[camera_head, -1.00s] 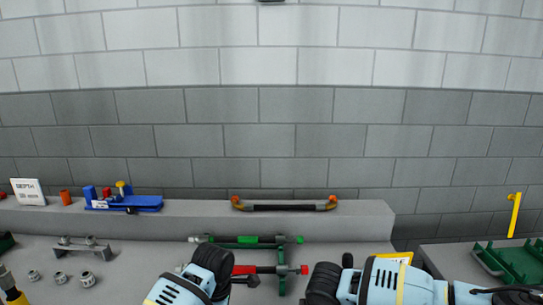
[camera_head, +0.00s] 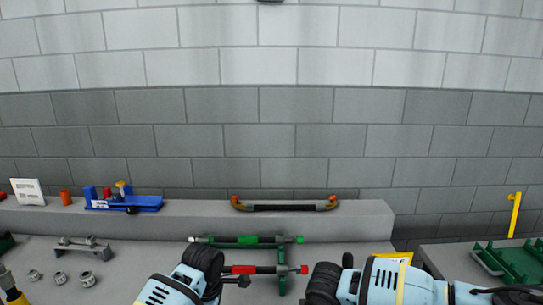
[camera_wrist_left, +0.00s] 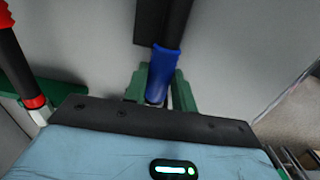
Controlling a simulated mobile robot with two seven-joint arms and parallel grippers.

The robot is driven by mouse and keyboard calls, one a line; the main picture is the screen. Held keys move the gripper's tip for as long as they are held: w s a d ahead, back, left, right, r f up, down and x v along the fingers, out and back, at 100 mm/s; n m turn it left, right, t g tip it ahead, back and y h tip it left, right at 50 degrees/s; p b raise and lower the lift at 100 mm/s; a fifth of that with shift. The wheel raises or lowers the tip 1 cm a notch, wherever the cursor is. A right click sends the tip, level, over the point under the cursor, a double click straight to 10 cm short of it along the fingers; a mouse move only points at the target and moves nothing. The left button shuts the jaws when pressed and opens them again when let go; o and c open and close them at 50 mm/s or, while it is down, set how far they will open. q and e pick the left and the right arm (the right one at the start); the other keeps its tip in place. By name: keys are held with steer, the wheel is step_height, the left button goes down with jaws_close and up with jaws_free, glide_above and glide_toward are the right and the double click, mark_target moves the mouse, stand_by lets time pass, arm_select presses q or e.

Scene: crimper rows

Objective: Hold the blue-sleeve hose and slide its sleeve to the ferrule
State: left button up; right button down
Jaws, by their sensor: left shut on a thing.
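In the left wrist view the blue sleeve (camera_wrist_left: 165,68) sits around a black hose (camera_wrist_left: 180,18) that runs to the top edge. A pale metal end shows just below the sleeve, between green rack supports (camera_wrist_left: 182,92). My left gripper is shut on this hose; its fingertips are hard to make out, and the grip point is unclear. In the head view the dark end of my left gripper (camera_head: 238,281) shows just below the red-sleeve hose; the blue-sleeve hose cannot be made out there. My right arm lies at the lower right; its jaws are not clear.
The green-sleeve hose (camera_head: 247,240) and red-sleeve hose (camera_head: 245,269) lie across the green rack (camera_head: 282,284). Behind, a ledge (camera_head: 370,209) carries a dark hose with orange ends (camera_head: 285,207) and a blue fixture (camera_head: 145,203). Metal fittings (camera_head: 60,278) lie left. A green tray (camera_head: 515,262) stands right.

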arm_select(q)
steer(key=shift+a, duration=0.2)
steer(key=o, duration=1)
steer(key=shift+r, duration=0.1)
step_height(320, 180, up, 12)
steer(key=shift+s, duration=0.25)
arm_select(e)
steer(key=c, duration=1.1)
jaws_free()
steer(key=shift+c, duration=0.2)
